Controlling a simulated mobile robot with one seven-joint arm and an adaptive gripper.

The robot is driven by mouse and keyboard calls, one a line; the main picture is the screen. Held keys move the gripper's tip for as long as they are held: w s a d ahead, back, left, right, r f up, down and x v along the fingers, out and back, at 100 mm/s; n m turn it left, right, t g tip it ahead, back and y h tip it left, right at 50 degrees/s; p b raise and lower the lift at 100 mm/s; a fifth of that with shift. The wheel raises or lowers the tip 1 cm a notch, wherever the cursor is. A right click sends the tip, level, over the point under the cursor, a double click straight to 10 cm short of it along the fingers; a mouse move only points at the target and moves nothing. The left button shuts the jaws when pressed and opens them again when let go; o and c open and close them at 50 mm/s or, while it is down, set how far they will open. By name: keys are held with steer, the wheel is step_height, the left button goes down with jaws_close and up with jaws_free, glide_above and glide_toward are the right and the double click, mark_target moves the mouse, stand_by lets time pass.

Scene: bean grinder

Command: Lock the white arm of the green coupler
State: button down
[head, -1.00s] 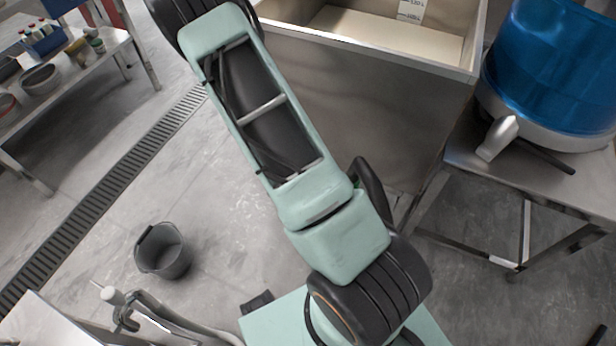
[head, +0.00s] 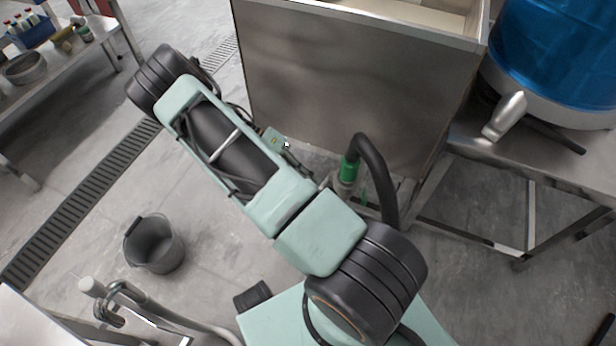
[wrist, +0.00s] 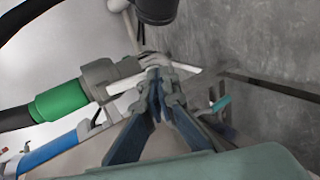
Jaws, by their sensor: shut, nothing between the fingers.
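The green coupler (head: 348,170) sits at the end of a bent black hose, low in front of the steel tank. In the wrist view the coupler (wrist: 60,101) lies at the left, joined to a grey metal fitting (wrist: 108,74). White lever parts (wrist: 126,83) show on both sides of my fingertips, by the fitting; I cannot tell whether they are one arm or two. My gripper (wrist: 158,82) is shut and empty, its tips in front of the fitting and very close to the white parts. Contact is unclear. In the head view my arm hides the fingers.
A blue pipe or sleeve (wrist: 50,152) runs below the green coupler in the wrist view. The black hose (head: 378,170) arches right of the coupler. The steel tank (head: 350,80) stands behind, a steel table (head: 520,165) at right. A grey bucket (head: 154,245) stands on open floor.

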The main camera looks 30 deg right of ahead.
steer(key=shift+s+d+f, duration=0.2)
steer(key=shift+s+f, duration=0.05)
stand_by(0.7)
steer(key=shift+r+p, duration=0.4)
steer(key=shift+r, duration=0.45)
steer(key=shift+w+a, duration=0.1)
